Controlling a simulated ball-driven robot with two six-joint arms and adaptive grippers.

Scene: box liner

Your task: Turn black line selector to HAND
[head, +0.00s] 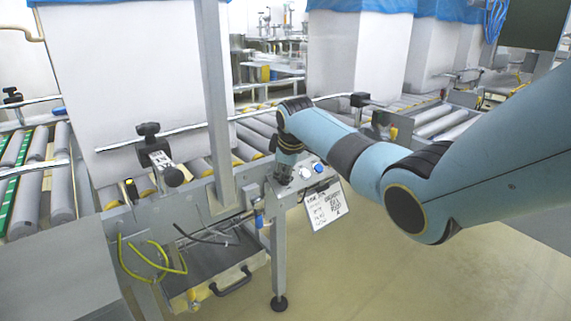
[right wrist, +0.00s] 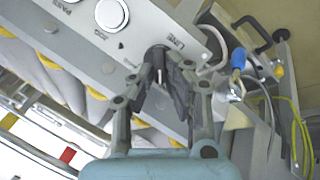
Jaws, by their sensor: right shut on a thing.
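The black line selector (right wrist: 158,56) sits on a grey control panel (right wrist: 135,45) beside the printed word LINE in the right wrist view. My right gripper (right wrist: 164,80) is shut on it, one dark finger on each side. The fingers hide most of the knob, and I cannot tell which position it points to. In the head view my right gripper (head: 284,174) points down onto the left end of the panel (head: 312,181) and hides the selector. My left gripper is in neither view.
A round white button (right wrist: 111,14) sits beside the selector, near the word JOG. A handwritten card (head: 326,206) hangs below the panel. Roller conveyors (head: 252,140) and large white lined boxes (head: 130,80) stand behind. A grey post (head: 215,100) rises left of the gripper. Floor at right is clear.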

